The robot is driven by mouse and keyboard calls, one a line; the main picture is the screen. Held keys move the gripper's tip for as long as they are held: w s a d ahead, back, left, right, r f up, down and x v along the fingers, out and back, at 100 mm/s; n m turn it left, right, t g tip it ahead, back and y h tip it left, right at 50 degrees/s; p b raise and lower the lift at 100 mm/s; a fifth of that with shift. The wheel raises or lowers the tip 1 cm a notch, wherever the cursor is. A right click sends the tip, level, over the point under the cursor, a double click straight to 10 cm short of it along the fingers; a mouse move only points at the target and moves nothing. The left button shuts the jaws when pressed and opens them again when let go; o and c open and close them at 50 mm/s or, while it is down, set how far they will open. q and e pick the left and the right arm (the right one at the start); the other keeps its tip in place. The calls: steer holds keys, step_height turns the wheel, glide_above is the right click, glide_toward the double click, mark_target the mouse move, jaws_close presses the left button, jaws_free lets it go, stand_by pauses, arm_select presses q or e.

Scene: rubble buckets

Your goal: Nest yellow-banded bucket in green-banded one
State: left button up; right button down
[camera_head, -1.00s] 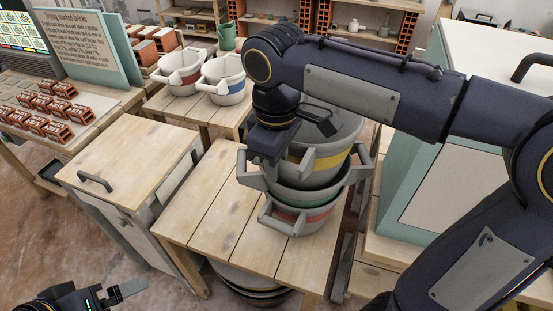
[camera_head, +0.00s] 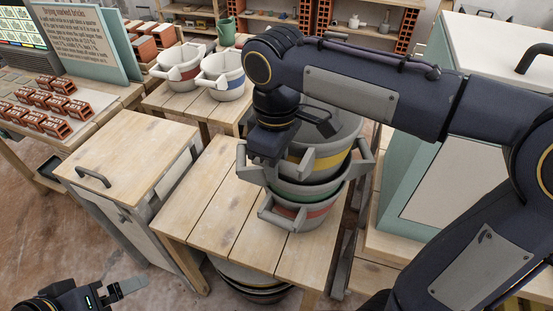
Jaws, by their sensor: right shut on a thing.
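The yellow-banded bucket (camera_head: 322,161) is at the top of a stack on the wooden table. Its lower part is inside the green-banded bucket (camera_head: 317,192), and its yellow band still shows above that rim. The green-banded bucket sits in a red-banded bucket (camera_head: 312,213). My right gripper (camera_head: 266,158) points down at the left side of the yellow-banded bucket and is shut on it; the fingertips are mostly hidden, so the exact grip spot is unclear. My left gripper (camera_head: 128,287) is low at the left, empty, with only part of its fingers showing.
The plank table (camera_head: 205,205) is bare left of the stack. A red-banded bucket (camera_head: 181,73) and a blue-banded bucket (camera_head: 228,84) stand on a table behind. A wooden-topped cabinet (camera_head: 128,150) is at left, and a pale green cabinet (camera_head: 440,185) at right.

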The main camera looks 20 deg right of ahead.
steer(key=shift+f+b, duration=0.55)
steer(key=shift+f, duration=0.5)
steer(key=c, duration=1.1)
jaws_free()
step_height(320, 180, up, 8)
steer(key=shift+f+p, duration=0.1)
steer(key=shift+p, duration=0.4)
